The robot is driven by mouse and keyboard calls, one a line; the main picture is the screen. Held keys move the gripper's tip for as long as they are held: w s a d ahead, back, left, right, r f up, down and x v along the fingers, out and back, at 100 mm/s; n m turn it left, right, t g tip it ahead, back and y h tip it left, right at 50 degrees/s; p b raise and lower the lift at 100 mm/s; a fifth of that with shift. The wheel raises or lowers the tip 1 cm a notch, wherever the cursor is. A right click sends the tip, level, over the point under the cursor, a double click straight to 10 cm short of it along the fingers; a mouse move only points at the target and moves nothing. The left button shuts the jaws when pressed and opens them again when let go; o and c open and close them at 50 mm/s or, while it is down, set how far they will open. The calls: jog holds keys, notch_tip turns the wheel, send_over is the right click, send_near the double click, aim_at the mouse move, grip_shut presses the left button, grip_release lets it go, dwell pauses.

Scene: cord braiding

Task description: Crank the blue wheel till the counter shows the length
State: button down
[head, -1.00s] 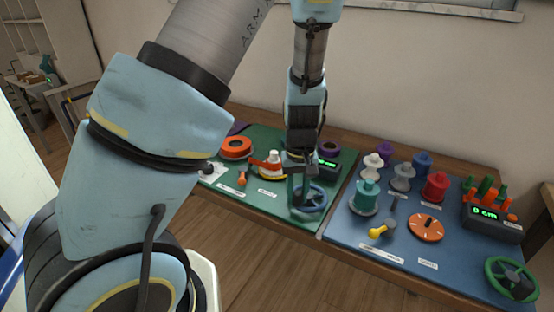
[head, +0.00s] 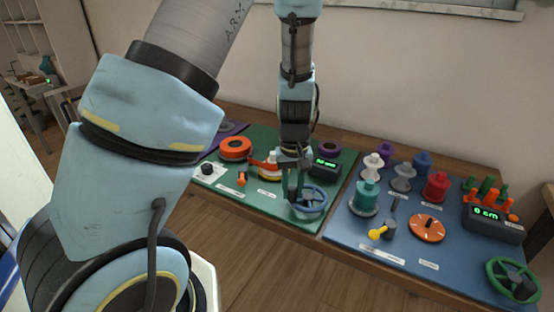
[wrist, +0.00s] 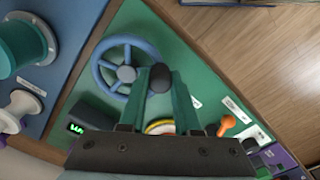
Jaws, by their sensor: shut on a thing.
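The blue wheel (head: 312,207) lies flat near the front right of the green board. It also shows in the wrist view (wrist: 108,62), with spokes and a grey hub. My gripper (head: 295,197) points down at the wheel's left side. In the wrist view my gripper (wrist: 160,88) is shut on a dark round handle (wrist: 160,76) at the wheel's rim. The counter (head: 325,163) is a dark box with green lit digits behind the wheel. Its digits are too small to read, and in the wrist view the counter (wrist: 88,117) is partly hidden.
A blue board (head: 345,232) to the right holds several spools, an orange disc (head: 427,228), another counter (head: 490,216) reading 0 cm and a green wheel (head: 512,280). An orange reel (head: 236,148) and a small orange lever (head: 242,179) stand left on the green board.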

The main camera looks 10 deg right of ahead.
jog(key=c, duration=0.5)
grip_release()
jog(key=shift+c, duration=0.2)
jog(key=shift+r, duration=0.15)
notch_tip(320, 180, up, 10)
jog(key=shift+f+b, duration=0.25)
jog(key=shift+b, duration=0.15)
jog(key=s+a+r+t, duration=0.1)
jog(key=a+r, duration=0.1)
jog(key=a, duration=2.2)
jog(key=shift+s+r+t, duration=0.15)
jog(key=shift+s+t, duration=0.15)
jog(key=shift+s, duration=0.1)
